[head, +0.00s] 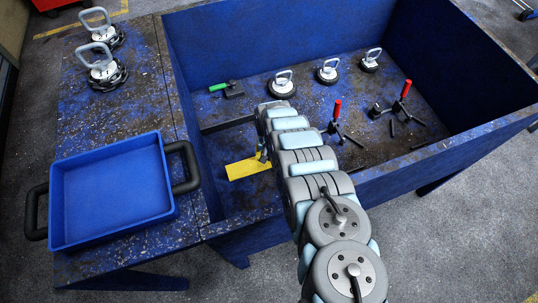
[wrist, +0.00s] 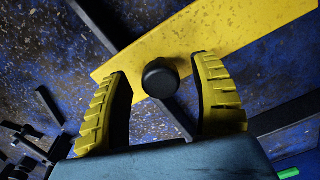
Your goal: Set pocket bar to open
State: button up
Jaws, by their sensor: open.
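A flat yellow bar (head: 250,167) lies low inside the blue bin, left of my arm. In the wrist view the yellow bar (wrist: 235,28) crosses the upper picture at a slant. A round black knob (wrist: 160,76) on a dark stem stands in front of it; I take the bar and knob for the pocket bar. My gripper (wrist: 161,68) is open, with one yellow ribbed finger on each side of the knob. I cannot tell if either finger touches it. In the head view my arm mostly hides the gripper (head: 263,153) and the knob.
The blue bin (head: 228,48) has high walls around my arm. Inside are several suction lifters (head: 327,72), red-handled clamps (head: 402,95) and a green-handled clamp (head: 230,89). A blue tray (head: 112,190) with black handles sits on the left bench (head: 130,105).

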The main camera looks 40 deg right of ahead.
jog(key=shift+c, duration=0.3)
grip_shut()
jog(key=shift+a, duration=0.1)
